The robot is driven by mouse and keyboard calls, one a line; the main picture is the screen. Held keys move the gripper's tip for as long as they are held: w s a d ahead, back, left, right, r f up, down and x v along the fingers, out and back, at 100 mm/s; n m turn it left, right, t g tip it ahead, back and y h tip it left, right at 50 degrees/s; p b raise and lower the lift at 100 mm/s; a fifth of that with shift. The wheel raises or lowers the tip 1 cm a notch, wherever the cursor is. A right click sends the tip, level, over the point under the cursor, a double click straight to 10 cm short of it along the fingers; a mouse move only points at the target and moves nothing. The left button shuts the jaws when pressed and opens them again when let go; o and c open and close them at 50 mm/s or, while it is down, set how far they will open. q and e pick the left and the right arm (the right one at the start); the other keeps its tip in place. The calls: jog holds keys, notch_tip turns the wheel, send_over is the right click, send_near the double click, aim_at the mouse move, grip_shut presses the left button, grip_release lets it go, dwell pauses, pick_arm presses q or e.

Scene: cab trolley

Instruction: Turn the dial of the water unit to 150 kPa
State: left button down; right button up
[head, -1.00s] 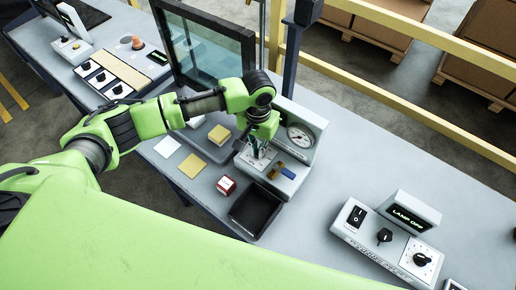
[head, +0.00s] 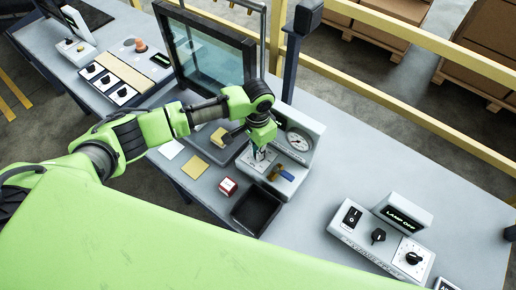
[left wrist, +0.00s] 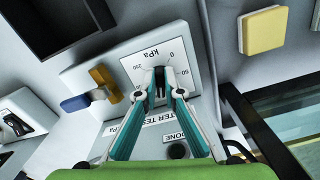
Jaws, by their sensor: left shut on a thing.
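My left gripper (head: 260,153) is over this plate. In the left wrist view its teal fingers (left wrist: 160,80) are closed on the dark dial knob at the plate's middle. The fingers hide most of the knob and the far marks, so I cannot read its setting. My right gripper is out of view.
A blue-handled brass valve (left wrist: 104,78) sits beside the dial plate. A black tray (head: 256,210) and a red-and-white cube (head: 228,187) are in front of the unit. A glass-paned frame (head: 205,55) stands behind left. A lamp unit (head: 378,237) is at right, with clear bench between.

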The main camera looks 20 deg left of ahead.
pick_arm(q)
jog(key=shift+m+p, duration=0.35)
jog(key=shift+m, duration=0.65)
jog(key=shift+w, duration=0.1)
jog(key=c, duration=2.2)
grip_release()
jog(key=shift+o, duration=0.2)
jog(key=shift+r, duration=0.1)
notch_tip(320, 180, up, 12)
